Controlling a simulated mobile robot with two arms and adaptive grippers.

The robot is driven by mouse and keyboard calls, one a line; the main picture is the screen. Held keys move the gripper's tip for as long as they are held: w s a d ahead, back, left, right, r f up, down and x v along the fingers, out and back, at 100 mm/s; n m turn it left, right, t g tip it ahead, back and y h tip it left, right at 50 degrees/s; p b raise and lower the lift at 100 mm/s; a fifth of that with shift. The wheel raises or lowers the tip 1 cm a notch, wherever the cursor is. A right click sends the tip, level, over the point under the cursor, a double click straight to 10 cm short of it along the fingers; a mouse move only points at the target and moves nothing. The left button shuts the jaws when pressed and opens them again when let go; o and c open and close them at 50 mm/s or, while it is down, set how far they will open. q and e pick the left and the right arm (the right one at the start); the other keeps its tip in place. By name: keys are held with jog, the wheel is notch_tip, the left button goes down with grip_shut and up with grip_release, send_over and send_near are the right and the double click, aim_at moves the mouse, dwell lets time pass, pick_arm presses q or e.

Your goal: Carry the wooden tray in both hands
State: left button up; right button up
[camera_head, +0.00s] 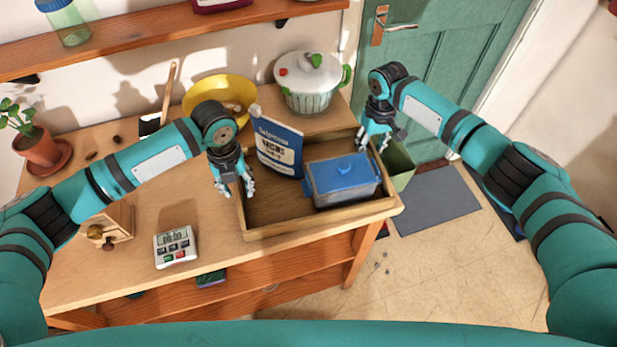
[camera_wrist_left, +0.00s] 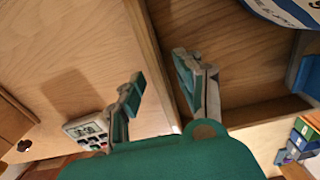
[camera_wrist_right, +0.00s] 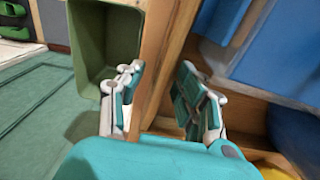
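The wooden tray (camera_head: 322,217) sits on the wooden cabinet top, its right end close to the top's right edge. In it stand a blue-and-white packet (camera_head: 279,147) and a grey container with a blue lid (camera_head: 343,178). My left gripper (camera_head: 237,191) is at the tray's left wall. In the left wrist view its open fingers (camera_wrist_left: 158,68) lie either side of the wall (camera_wrist_left: 152,50), with gaps visible. My right gripper (camera_head: 373,146) is at the right wall. In the right wrist view its open fingers (camera_wrist_right: 161,70) straddle the wall (camera_wrist_right: 163,60). Neither grips it.
A timer (camera_head: 175,247) and a small wooden box (camera_head: 108,226) stand left of the tray. A yellow bowl (camera_head: 222,92) and a lidded pot (camera_head: 311,80) are behind it. A green bin (camera_head: 400,165) is beyond the right end. Floor lies open at the right.

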pick_arm(q)
grip_shut()
pick_arm(e)
grip_shut()
pick_arm(q)
jog(key=shift+w+r, duration=0.1)
jog(key=shift+r, duration=0.05)
pick_arm(e)
jog(key=shift+w+r, duration=0.1)
jog(key=shift+r, duration=0.05)
